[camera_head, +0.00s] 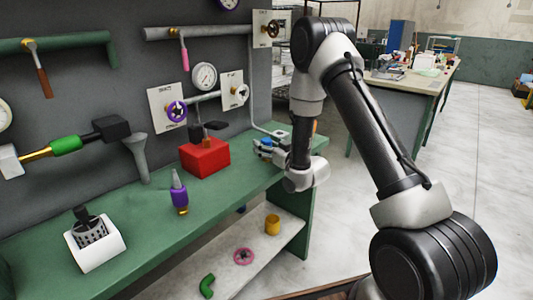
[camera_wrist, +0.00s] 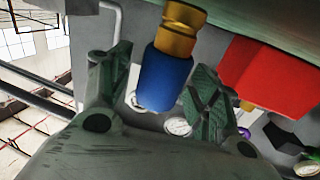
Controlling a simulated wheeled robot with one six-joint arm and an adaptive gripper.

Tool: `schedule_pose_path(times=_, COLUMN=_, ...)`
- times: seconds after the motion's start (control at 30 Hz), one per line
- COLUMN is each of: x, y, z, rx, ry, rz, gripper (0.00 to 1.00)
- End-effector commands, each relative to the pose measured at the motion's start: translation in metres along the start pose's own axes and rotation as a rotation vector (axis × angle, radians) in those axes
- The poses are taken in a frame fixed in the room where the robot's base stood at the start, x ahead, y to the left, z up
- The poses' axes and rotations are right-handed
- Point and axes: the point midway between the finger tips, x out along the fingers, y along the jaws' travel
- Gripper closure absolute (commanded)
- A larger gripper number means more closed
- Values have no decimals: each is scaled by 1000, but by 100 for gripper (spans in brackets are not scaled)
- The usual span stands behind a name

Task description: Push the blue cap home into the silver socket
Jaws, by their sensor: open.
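The blue cap (camera_wrist: 165,80) is a smooth cylinder joined to a gold collar (camera_wrist: 180,30) at the bench side in the wrist view. My gripper (camera_wrist: 160,68) is open, one finger on either side of the blue cap, with a gap visible on the left; contact on the right is unclear. In the head view my gripper (camera_head: 260,148) is low over the right end of the bench, and a bit of blue (camera_head: 266,141) shows beside its fingers. I cannot pick out a silver socket for certain; a white block with a grey perforated cup (camera_head: 92,234) stands at the front left.
A red block (camera_head: 205,158) stands on the green bench (camera_head: 135,205) left of my gripper; it also shows in the wrist view (camera_wrist: 268,78). Gauges and valves line the wall behind.

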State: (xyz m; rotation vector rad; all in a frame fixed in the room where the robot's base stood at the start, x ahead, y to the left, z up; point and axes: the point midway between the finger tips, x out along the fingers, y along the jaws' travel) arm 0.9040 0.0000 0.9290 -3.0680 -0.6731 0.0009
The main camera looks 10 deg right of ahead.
Motion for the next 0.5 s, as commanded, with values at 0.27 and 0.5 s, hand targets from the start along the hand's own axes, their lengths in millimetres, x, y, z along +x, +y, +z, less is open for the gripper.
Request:
schedule_pose_path(times=0.27, x=0, y=0, z=0, rx=0, ry=0, rz=0, gripper=78)
schedule_pose_path(times=0.5, x=0, y=0, z=-1, rx=0, ry=2, rz=0, gripper=96)
